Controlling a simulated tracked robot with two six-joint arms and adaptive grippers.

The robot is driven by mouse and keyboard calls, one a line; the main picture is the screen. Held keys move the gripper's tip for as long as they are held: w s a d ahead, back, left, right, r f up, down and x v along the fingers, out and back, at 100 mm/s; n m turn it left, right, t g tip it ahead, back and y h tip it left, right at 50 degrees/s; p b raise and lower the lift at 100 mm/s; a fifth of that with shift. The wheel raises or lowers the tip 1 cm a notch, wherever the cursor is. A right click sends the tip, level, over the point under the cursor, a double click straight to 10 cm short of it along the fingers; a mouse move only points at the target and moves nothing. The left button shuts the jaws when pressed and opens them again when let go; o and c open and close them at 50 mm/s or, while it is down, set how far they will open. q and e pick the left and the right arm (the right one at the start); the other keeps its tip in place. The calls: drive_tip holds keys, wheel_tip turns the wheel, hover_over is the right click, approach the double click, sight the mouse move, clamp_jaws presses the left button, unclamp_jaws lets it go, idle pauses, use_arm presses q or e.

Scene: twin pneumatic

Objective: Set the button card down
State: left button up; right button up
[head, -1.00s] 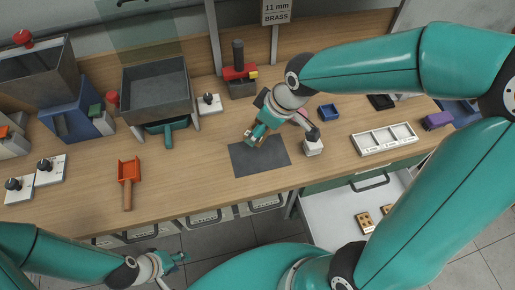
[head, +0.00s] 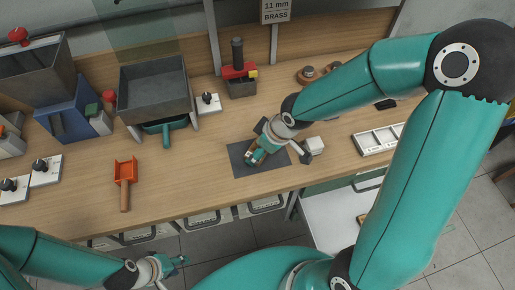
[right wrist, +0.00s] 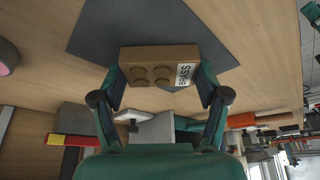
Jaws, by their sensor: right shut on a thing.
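The brown button card (right wrist: 152,66) has several round buttons and a white label reading BRASS. In the right wrist view it sits between the two fingertips of my right gripper (right wrist: 160,86), which is shut on it. In the head view my right gripper (head: 256,157) is low over the dark grey mat (head: 240,166), and the card is mostly hidden by the fingers. The mat also shows in the right wrist view (right wrist: 100,35). I cannot tell whether the card touches the mat. My left gripper (head: 176,271) is empty, with fingers apart, in front of the bench.
A white compartment tray (head: 376,140) lies further right. An orange scoop (head: 125,172) lies left, and a grey hopper (head: 154,88) stands behind.

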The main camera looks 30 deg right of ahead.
drive_tip(key=shift+f, duration=0.15)
drive_tip(key=o, duration=1.1)
drive_tip(key=shift+o, duration=0.2)
drive_tip(key=shift+r, duration=0.55)
drive_tip(key=p+v, duration=0.2)
drive_tip(key=v, duration=0.9)
drive_tip(key=shift+s, duration=0.15)
